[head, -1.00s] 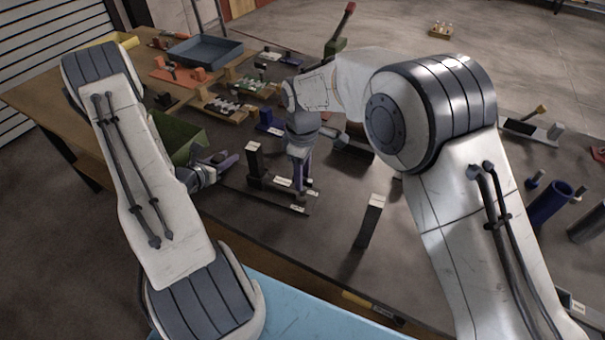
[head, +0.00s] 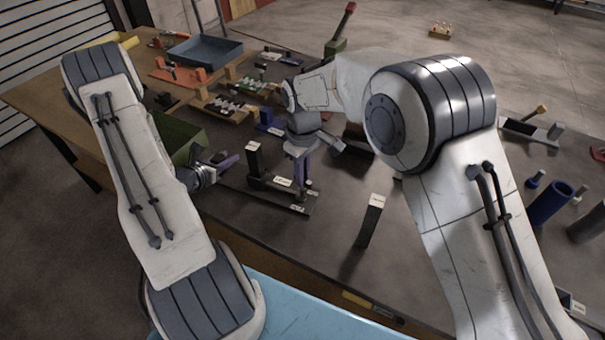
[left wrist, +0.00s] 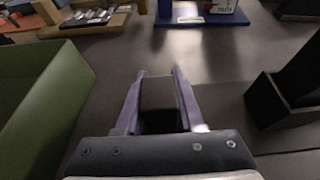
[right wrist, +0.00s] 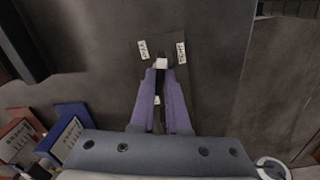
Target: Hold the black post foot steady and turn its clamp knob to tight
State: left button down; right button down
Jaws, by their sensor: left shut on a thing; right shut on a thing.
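The black post foot (head: 255,180) lies on the bench as a low dark base with an upright black post, also at the right of the left wrist view (left wrist: 285,100). My right gripper (right wrist: 161,68) points down over the base, its purple fingers shut on the small pale-topped clamp knob (right wrist: 161,63). Two white labels lie either side of the fingertips; their print is too small to read surely. My left gripper (left wrist: 160,78) is left of the post, shut on a dark block (left wrist: 159,95). I cannot tell whether this block joins the foot.
A green bin (head: 180,137) stands beside my left gripper. A separate upright black block with a pale top (head: 370,220) stands to the right, nearer the front edge. A blue stand (head: 268,122) and racks of small parts lie behind. Bare bench lies between the foot and the upright block.

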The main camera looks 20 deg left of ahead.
jog(key=m, duration=0.5)
jog(key=shift+m, duration=0.3)
dwell(0.4)
jog(key=c, duration=0.9)
grip_release()
notch_tip(320, 180, up, 12)
